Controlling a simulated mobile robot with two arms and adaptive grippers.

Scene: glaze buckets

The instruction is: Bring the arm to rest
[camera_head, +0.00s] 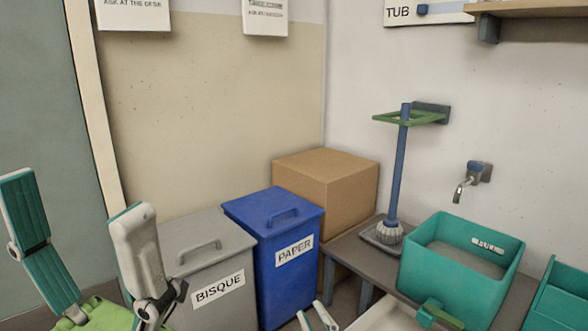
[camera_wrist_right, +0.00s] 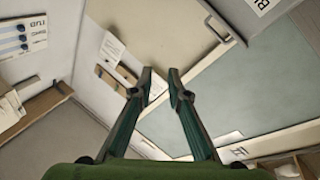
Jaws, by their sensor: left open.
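My left gripper (camera_head: 74,195) stands at the lower left of the head view, fingers pointing up and spread wide, with nothing between them. It is in front of the grey BISQUE bin (camera_head: 205,270) and hides part of it. My right gripper (camera_head: 310,311) shows only as fingertips at the bottom edge of the head view, in front of the blue PAPER bin (camera_head: 272,250). In the right wrist view, the right gripper's fingers (camera_wrist_right: 160,82) have a narrow gap between their tips and hold nothing.
A cardboard box (camera_head: 330,190) stands behind the PAPER bin. On the right, a grey bench (camera_head: 350,265) carries a teal tub (camera_head: 450,278) below a tap (camera_head: 467,180). A blue-handled brush (camera_head: 400,170) stands upright against the wall. Another teal container (camera_head: 560,300) is at the right edge.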

